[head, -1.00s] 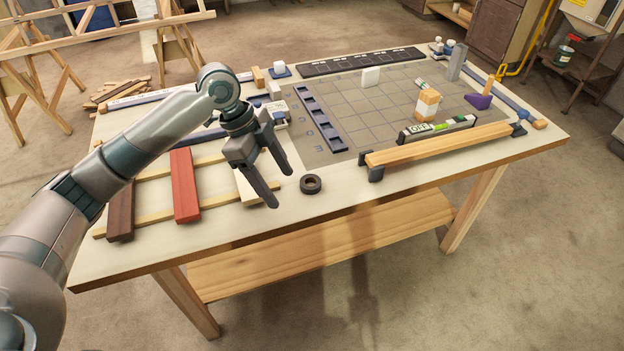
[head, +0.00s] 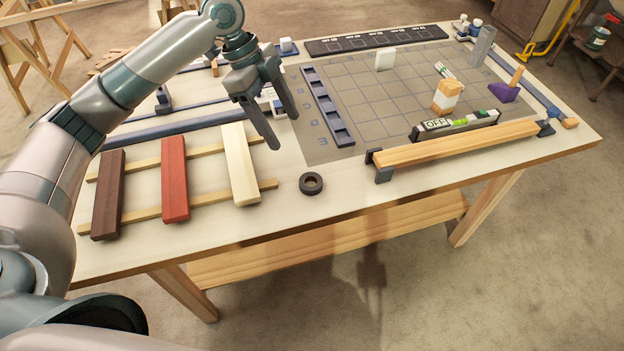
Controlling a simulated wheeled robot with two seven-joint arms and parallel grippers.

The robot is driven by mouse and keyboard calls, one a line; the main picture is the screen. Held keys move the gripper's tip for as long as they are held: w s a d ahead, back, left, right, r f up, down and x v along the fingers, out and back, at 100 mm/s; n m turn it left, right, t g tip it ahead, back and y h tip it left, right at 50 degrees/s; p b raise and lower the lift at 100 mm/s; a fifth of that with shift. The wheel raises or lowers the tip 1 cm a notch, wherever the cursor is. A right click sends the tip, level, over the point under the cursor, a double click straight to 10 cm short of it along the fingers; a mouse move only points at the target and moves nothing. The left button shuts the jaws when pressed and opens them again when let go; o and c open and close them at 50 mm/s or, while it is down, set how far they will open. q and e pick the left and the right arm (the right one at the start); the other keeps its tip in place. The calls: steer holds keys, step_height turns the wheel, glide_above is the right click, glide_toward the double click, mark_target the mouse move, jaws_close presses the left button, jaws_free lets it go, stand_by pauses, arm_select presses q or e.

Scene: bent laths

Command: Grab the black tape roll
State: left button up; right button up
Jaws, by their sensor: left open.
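The black tape roll (head: 311,191) lies flat on the pale workbench top (head: 270,215), close to its front edge, with its hole facing up. Nothing touches it. My left gripper (head: 284,132) is open and empty, its two fingers pointing down. It is above the bench, up and to the left of the roll in the picture, and apart from it. My right gripper is not in the head view.
Dark brown, red (head: 175,180) and cream (head: 241,165) laths lie on two wooden strips left of the roll. A slotted blue rack (head: 328,107) lies behind. Bench around the roll is clear.

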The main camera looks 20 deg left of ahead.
arm_select(q)
steer(key=p, duration=0.4)
glide_above(303, 179)
steer(key=f, duration=1)
steer(key=shift+a+f, duration=0.1)
steer(key=shift+a, duration=0.1)
steer(key=shift+d+f, duration=0.2)
steer(key=shift+f, duration=0.4)
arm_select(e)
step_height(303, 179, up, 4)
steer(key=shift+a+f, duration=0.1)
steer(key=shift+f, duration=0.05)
